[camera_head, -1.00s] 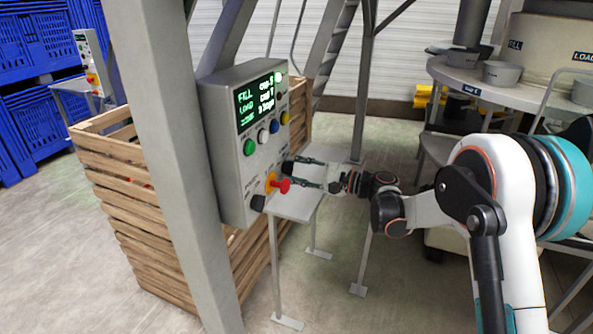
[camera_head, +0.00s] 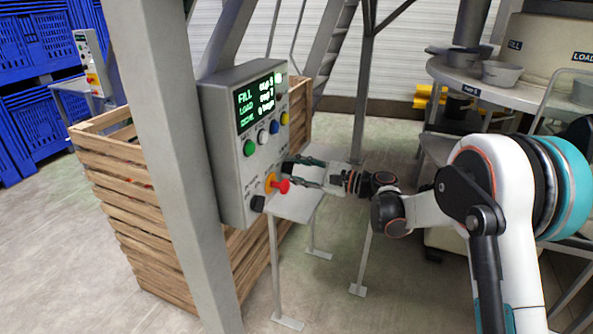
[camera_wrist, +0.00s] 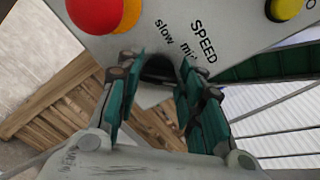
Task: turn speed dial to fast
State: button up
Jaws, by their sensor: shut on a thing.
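The grey control box (camera_head: 235,188) stands on a post with its button face toward my gripper. The dark speed dial (camera_wrist: 160,68) sits between my fingertips in the wrist view, below the words SPEED, slow and a partly covered "mi…" label. My gripper (camera_head: 290,172) reaches the panel from the right; it also shows in the wrist view (camera_wrist: 162,75). Its two teal fingers are closed on the dial's sides. The fingers cover the rest of the scale, and the dial's pointer cannot be made out.
A red knob on a yellow collar (camera_wrist: 95,15) sits close beside my fingers. A yellow button (camera_wrist: 285,8) is at the other side. A grey post (camera_head: 175,150) stands left of the box, before a wooden crate (camera_head: 130,210). A small grey table (camera_head: 293,207) is below my gripper.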

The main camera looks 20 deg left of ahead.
jog(key=o, duration=1.1)
jog(key=shift+c, duration=0.2)
jog(key=shift+d, duration=0.15)
jog(key=d, duration=1.1)
jog(key=shift+s+d, duration=0.4)
